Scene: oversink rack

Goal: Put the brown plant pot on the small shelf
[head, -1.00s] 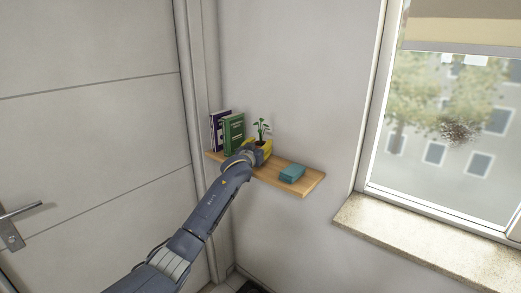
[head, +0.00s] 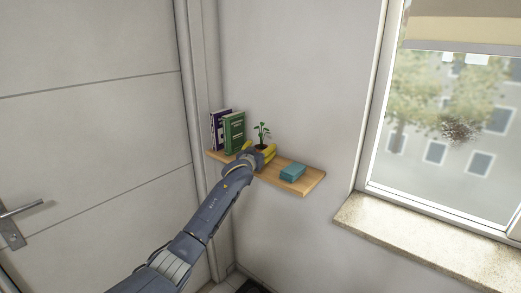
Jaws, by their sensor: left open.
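The plant pot (head: 261,146) stands on the small wooden shelf (head: 309,184), upright, with a green leafy plant rising out of it. Only a little of its dark brown top shows; my gripper hides the rest. My left gripper (head: 259,150) is at the shelf's front edge, its yellow fingers open on either side of the pot. I cannot tell whether a finger still touches it. My right gripper is not in view.
A purple book (head: 218,130) and a green book (head: 234,133) stand at the shelf's left end. A teal box (head: 293,172) lies on its right part. A window sill (head: 410,232) is at the right, a door (head: 90,130) at the left.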

